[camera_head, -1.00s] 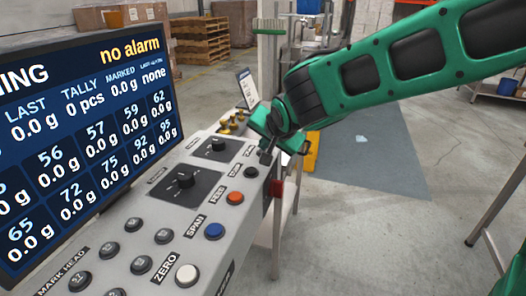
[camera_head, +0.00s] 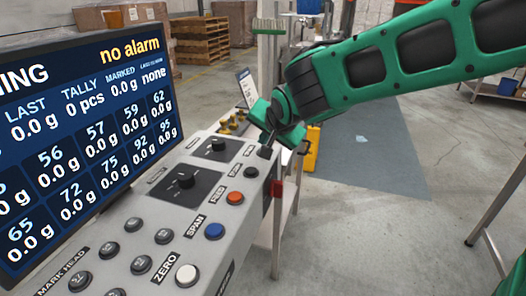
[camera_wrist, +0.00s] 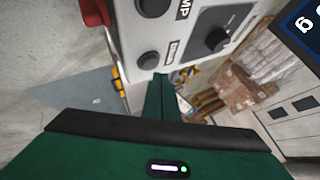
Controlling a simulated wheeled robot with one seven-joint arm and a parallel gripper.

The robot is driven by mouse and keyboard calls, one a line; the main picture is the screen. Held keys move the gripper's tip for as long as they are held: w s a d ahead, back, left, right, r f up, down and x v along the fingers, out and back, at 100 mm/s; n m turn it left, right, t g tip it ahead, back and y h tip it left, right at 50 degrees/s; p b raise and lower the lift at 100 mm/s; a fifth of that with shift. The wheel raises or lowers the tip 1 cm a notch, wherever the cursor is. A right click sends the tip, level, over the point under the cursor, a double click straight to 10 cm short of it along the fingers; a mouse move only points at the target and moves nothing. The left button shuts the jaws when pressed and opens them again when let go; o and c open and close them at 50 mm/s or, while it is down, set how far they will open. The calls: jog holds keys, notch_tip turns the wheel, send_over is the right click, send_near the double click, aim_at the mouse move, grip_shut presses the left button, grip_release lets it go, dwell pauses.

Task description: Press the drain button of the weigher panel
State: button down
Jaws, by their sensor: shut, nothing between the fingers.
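The weigher panel (camera_head: 212,205) is a grey sloping box with a row of labelled buttons along its right side. The drain button (camera_wrist: 148,60) is black and round, beside its DRAIN label (camera_wrist: 172,51) in the wrist view. In the head view, the label (camera_head: 249,150) shows at the far end of the row, and my gripper hides the button. My gripper (camera_head: 265,153) is shut and empty, its tip close to the button. In the wrist view, the fingers (camera_wrist: 161,80) point at the panel's end just below the button; I cannot tell whether they touch anything.
The black dump button (camera_head: 251,172), orange feed button (camera_head: 235,198), blue span button (camera_head: 214,231) and white zero button (camera_head: 187,275) lie nearer. A red part (camera_head: 277,188) sticks out from the panel's side. A screen (camera_head: 90,130) stands at left. Floor to the right is open.

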jog(key=shift+r, duration=0.1)
jog(key=shift+r, duration=2.4)
